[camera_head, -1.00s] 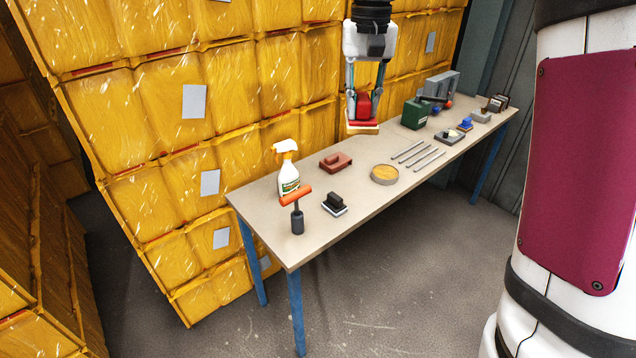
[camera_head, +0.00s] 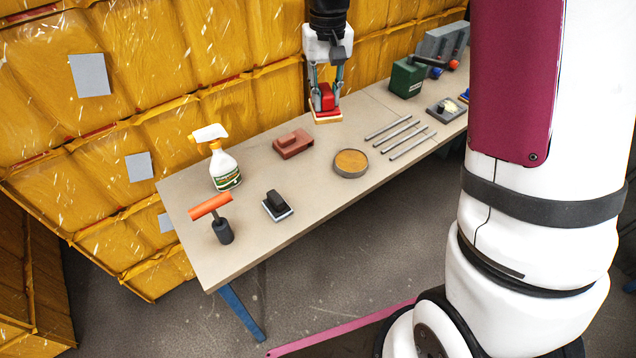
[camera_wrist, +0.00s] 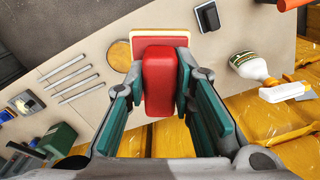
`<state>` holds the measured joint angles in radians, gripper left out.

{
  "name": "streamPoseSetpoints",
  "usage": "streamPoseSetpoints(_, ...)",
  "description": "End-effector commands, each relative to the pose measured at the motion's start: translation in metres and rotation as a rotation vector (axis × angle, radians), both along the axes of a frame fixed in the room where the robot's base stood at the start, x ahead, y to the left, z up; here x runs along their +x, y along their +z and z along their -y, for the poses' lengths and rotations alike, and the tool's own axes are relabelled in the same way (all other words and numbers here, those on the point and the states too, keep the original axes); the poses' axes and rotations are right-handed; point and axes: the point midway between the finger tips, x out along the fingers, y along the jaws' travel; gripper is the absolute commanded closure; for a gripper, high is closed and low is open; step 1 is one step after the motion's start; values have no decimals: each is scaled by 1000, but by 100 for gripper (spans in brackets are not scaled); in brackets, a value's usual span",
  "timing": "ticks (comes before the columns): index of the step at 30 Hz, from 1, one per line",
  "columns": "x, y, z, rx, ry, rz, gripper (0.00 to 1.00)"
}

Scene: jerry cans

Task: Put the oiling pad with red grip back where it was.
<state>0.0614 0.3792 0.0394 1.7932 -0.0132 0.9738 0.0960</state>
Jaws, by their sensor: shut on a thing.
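The oiling pad with red grip (camera_head: 327,104) is held in my gripper (camera_head: 326,92). It has a red block handle on a flat base with a pale edge. In the wrist view the pad (camera_wrist: 159,82) sits between the two fingers of my gripper (camera_wrist: 160,88), which press on the sides of its red grip. In the head view the pad is at the table's back edge, near the yellow wall. I cannot tell whether its base touches the table (camera_head: 262,213).
A green box (camera_head: 407,77) stands farther right.

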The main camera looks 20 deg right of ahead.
Motion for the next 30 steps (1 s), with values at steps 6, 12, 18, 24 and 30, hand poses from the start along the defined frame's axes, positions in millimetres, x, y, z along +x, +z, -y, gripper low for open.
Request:
streamPoseSetpoints(6, -29, -130, -31, 2, 180, -15, 100)
streamPoseSetpoints(12, -74, -211, -57, 2, 334, -12, 100)
streamPoseSetpoints(18, -105, -245, -71, 1, 417, -3, 100)
streamPoseSetpoints(24, -90, -252, -65, 0, 425, 5, 100)
streamPoseSetpoints(30, -45, -257, -46, 0, 424, 4, 100)
